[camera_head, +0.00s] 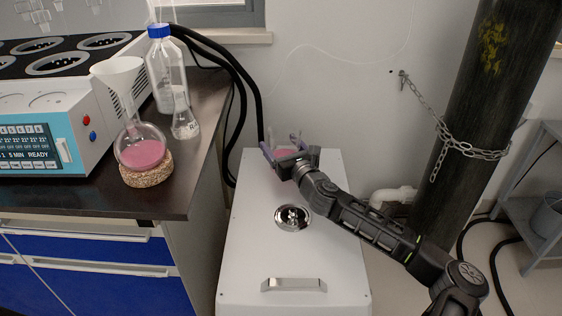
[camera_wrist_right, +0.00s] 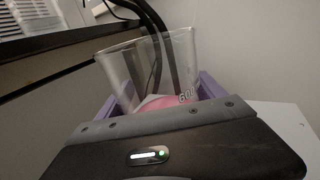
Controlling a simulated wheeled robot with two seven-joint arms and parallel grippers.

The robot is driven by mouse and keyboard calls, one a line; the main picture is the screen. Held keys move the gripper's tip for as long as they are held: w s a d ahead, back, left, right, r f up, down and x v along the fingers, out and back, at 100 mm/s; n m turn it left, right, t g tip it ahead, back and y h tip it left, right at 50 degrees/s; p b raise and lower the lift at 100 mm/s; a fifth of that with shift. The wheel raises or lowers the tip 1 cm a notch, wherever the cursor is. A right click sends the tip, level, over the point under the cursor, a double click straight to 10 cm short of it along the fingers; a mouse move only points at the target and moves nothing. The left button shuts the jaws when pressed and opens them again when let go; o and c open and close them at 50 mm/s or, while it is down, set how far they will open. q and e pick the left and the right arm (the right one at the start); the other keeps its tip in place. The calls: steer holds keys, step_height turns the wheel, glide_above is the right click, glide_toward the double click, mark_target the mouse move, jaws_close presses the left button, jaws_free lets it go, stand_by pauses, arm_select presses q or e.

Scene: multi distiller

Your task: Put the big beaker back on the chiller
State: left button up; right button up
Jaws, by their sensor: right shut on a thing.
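The big beaker (camera_wrist_right: 185,55) is clear glass with pink contents low inside and a "600" marking, seen between the purple fingers of my right gripper in the right wrist view. My right gripper (camera_head: 283,153) is shut on the beaker at the back end of the chiller. The chiller (camera_head: 255,255) is a white box with a front handle and a round metal fitting on top. In the head view the beaker (camera_head: 286,152) is small and partly hidden by my gripper. Whether its base touches the chiller top cannot be told. My left gripper is not in view.
A dark bench (camera_head: 200,150) stands left of the chiller. It holds a round flask with pink liquid (camera_head: 142,150) on a cork ring, a blue-capped bottle (camera_head: 166,70), a small flask (camera_head: 184,122) and a multi distiller (camera_head: 60,140). Black hoses (camera_head: 240,90) hang behind. A chained cylinder (camera_head: 480,110) stands right.

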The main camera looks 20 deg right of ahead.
steer(key=shift+f, duration=0.1)
steer(key=shift+f+b, duration=0.55)
steer(key=shift+f, duration=1.3)
steer(key=o, duration=2.1)
steer(key=shift+f, duration=0.15)
steer(key=shift+c, duration=0.2)
steer(key=shift+r, duration=0.2)
steer(key=s+p, duration=0.1)
steer(key=s, duration=1.1)
steer(key=shift+d, duration=0.1)
